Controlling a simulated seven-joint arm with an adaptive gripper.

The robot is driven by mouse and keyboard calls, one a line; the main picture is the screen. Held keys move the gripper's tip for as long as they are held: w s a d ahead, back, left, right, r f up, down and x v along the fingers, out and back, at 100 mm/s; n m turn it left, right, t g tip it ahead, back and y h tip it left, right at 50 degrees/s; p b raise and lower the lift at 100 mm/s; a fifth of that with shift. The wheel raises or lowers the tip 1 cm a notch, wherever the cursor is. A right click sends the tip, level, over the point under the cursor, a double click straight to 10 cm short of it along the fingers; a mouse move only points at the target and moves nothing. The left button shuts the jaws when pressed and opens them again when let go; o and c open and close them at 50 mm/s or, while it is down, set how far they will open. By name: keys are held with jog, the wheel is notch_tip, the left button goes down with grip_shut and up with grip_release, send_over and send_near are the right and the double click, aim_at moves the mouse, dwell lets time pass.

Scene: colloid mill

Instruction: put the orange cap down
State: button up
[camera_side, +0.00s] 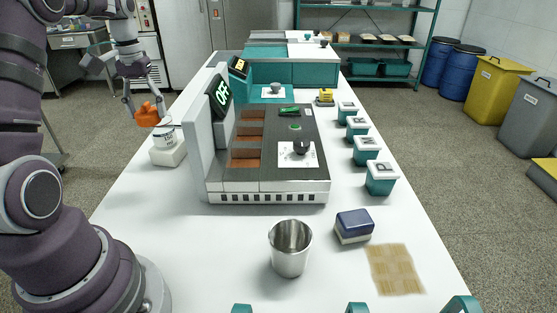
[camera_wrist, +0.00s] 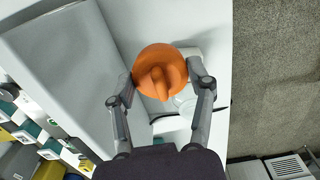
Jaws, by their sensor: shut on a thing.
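The orange cap (camera_side: 147,115) is held between the two fingers of my gripper (camera_side: 143,104), at the far left of the white table. In the wrist view the round orange cap (camera_wrist: 160,62), with a raised ridge across its top, sits between the fingertips of my gripper (camera_wrist: 161,78). The cap is up in the air, just above and left of a small pale jar (camera_side: 166,135) in the side view. In the wrist view the cap hides part of what lies under it.
The jar stands on a white block (camera_side: 169,155). A mill machine (camera_side: 268,185) with a tall grey panel stands right of it. A steel cup (camera_side: 290,250), a blue-topped block (camera_side: 354,224) and a woven mat (camera_side: 395,270) lie nearer. Lidded teal containers (camera_side: 380,180) line the right.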

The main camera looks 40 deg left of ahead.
jog(key=w+d+r, duration=0.2)
jog(key=w+d+r+m, duration=0.1)
jog(key=w+d+r, duration=0.1)
jog(key=w+d, duration=0.1)
jog(key=w+d+r+m, duration=0.1)
jog(key=w+d+r, duration=0.1)
jog(key=w, duration=0.1)
jog(key=shift+d, duration=0.15)
jog(key=d+f+m, duration=0.2)
jog(key=d+m, duration=0.2)
jog(key=d, duration=0.4)
jog(key=d+f+m, duration=0.3)
jog(key=d, duration=0.5)
notch_tip(320, 180, up, 5)
jog(key=s+a+n, duration=0.5)
jog(key=s+a, duration=0.2)
jog(key=a, duration=0.5)
jog(key=s+a+n, duration=0.5)
jog(key=s+a, duration=0.3)
jog(key=a, duration=0.3)
notch_tip(320, 180, down, 12)
jog(key=shift+w, duration=0.2)
